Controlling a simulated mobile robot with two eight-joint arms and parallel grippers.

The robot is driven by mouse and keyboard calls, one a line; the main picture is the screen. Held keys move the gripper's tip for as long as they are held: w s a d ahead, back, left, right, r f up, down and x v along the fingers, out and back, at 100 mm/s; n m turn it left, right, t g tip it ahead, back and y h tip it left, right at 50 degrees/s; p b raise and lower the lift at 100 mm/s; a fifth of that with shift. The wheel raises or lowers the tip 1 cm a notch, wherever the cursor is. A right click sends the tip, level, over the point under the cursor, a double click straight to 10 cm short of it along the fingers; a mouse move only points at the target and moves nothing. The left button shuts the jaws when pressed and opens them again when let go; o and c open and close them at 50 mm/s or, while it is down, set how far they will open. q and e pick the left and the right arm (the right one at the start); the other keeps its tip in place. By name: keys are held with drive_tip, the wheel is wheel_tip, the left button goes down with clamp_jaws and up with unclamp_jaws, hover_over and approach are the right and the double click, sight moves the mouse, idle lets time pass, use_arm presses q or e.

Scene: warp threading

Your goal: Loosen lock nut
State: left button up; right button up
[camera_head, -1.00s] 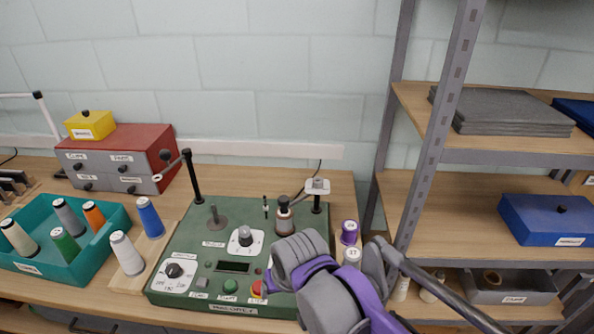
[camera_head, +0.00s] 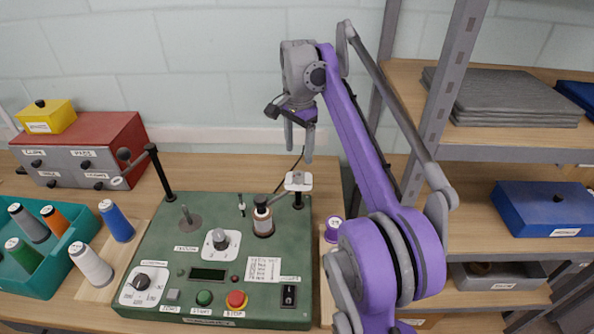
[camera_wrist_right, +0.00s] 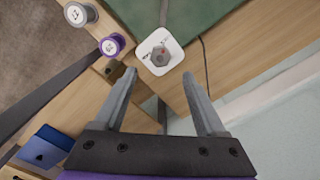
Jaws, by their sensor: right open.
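My right gripper (camera_head: 299,153) is open and empty, pointing down behind and above the green machine's back right corner. Below it is a white square plate (camera_head: 298,181) on a dark post. In the right wrist view, the plate (camera_wrist_right: 160,46) lies just beyond the open fingertips (camera_wrist_right: 160,76). A grey nut-like knob (camera_wrist_right: 160,56) sits on the plate, apart from the fingers; I take it for the lock nut. The plate bears small markings that I cannot read. My left gripper is not in view.
The green machine (camera_head: 150,245) carries a bottle-like brown and white part (camera_head: 263,218), knobs and buttons. A purple spool (camera_head: 332,230) stands to its right. A teal bin of cones (camera_head: 50,275) and a red drawer box (camera_head: 110,135) stand left. A shelf post (camera_head: 445,100) rises right.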

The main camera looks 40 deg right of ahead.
sight(299, 174)
wheel_tip(299, 174, down, 8)
drive_tip(key=shift+r+b, duration=0.2)
drive_tip(key=shift+b, duration=0.2)
clamp_jaws()
